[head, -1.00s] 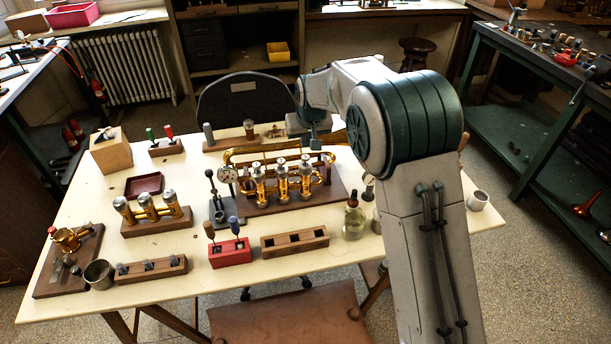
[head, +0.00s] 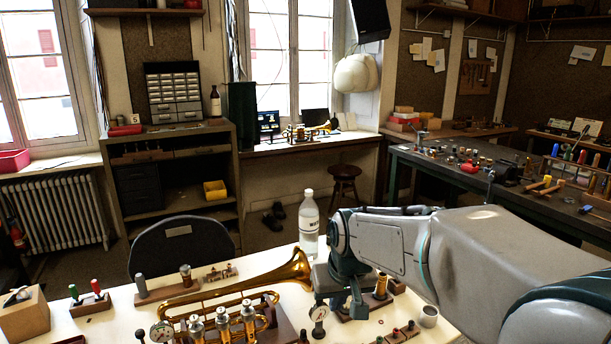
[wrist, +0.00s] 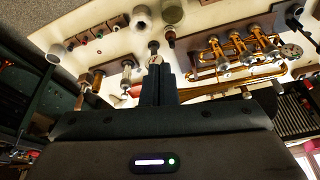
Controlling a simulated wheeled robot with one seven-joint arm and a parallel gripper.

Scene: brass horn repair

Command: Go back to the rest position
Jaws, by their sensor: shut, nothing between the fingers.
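My gripper (head: 356,306) hangs over the right part of the cream worktable (head: 118,312), to the right of the brass horn's bell. In the wrist view its two dark fingers (wrist: 156,66) are together, with nothing between them. The brass horn (head: 290,272) lies on its wooden holder, with its valves at the front; it also shows in the wrist view (wrist: 240,52). My arm reaches in from the right edge of the head view. The lower part of the table is outside the head view.
A clear bottle (head: 309,223) stands on the table just behind my gripper. A white cup (head: 429,316) and small wooden holders stand to its right. A dark chair (head: 182,248) is behind the table. The green bench (head: 417,162) with tools is at the back right.

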